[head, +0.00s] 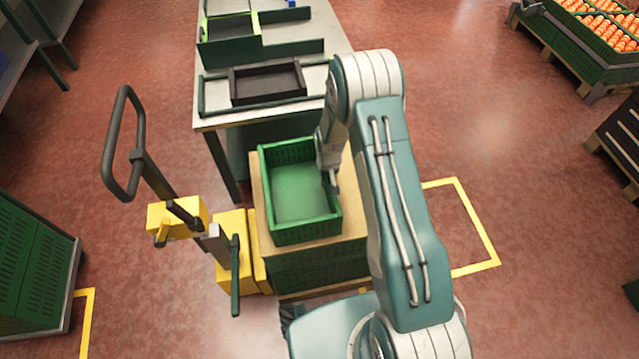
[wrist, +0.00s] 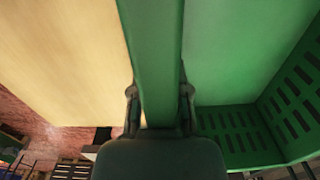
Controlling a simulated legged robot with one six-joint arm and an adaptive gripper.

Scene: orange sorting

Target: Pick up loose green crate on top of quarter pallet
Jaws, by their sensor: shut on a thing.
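The loose green crate (head: 302,192) is empty and sits upright on the wooden quarter pallet (head: 258,210) in the head view. My gripper (head: 333,182) is at the crate's right wall and is shut on its rim. In the wrist view, the two fingers of my gripper (wrist: 160,105) straddle the rim of the green crate (wrist: 232,128), one on each side. The crate's slotted walls and floor lie to the right there, and the pale wooden top (wrist: 70,60) lies to the left. My arm hides part of the pallet's right side in the head view.
A yellow pallet jack (head: 232,255) with a dark handle stands left of the pallet. A table (head: 212,112) with a dark tray (head: 268,84) and a green bin (head: 230,45) is behind. Stacked green crates (head: 32,262) stand at left. An orange-filled crate (head: 590,62) is at far right. Open floor lies right.

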